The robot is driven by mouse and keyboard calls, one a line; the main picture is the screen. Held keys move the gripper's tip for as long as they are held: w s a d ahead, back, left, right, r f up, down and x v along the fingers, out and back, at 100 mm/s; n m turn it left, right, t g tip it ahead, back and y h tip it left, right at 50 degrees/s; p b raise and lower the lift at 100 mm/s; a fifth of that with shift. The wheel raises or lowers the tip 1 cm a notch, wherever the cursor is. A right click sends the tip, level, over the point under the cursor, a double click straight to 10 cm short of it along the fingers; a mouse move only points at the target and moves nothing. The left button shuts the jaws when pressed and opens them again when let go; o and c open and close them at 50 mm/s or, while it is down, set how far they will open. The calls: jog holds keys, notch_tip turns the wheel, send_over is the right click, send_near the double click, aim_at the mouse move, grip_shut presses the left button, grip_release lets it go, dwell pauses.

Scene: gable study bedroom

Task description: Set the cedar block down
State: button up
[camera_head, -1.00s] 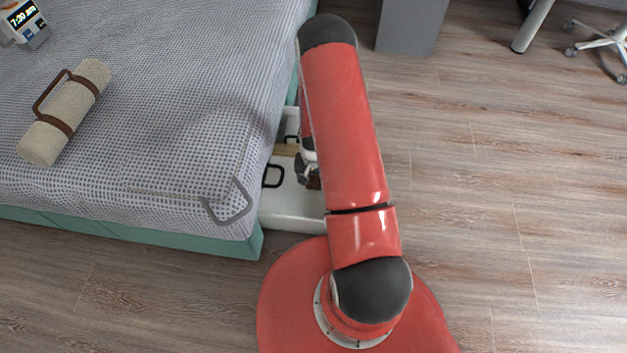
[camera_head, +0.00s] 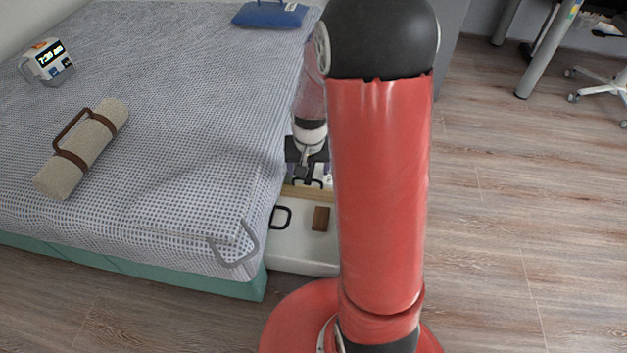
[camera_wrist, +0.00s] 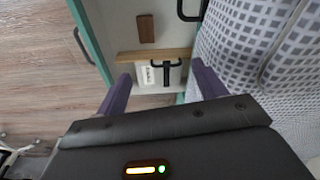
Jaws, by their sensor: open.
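The cedar block (camera_head: 320,218), a small brown rectangle, lies in the front compartment of the white drawer (camera_head: 300,262) under the bed. It also shows in the wrist view (camera_wrist: 146,28), on the pale drawer floor, apart from the walls. My gripper (camera_head: 306,178) is behind the block in the head view, above the wooden divider (camera_head: 307,193). In the wrist view its two purple fingers stand wide apart with nothing held between them (camera_wrist: 160,76). The divider (camera_wrist: 153,55) lies between the block and the fingers there.
A black handle-shaped thing (camera_head: 281,217) is left of the block. A light item with a dark T-shaped part (camera_wrist: 166,72) is past the divider. Floor at right is open.

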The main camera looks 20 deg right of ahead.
jog(key=s+a+r+n+t, duration=0.15)
jog(key=s+r, duration=0.25)
jog(key=r, duration=0.4)
jog(key=s+a+r+n+t, duration=0.1)
jog(key=s+a+r, duration=0.25)
jog(key=r, duration=0.35)
jog(key=s+a+r+n, duration=0.1)
jog(key=s+r, duration=0.2)
jog(key=s, duration=0.3)
jog(key=s+a+r+n+t, duration=0.1)
jog(key=s+r, duration=0.2)
jog(key=s, duration=0.3)
jog(key=shift+a, duration=0.4)
jog(key=shift+r, duration=0.15)
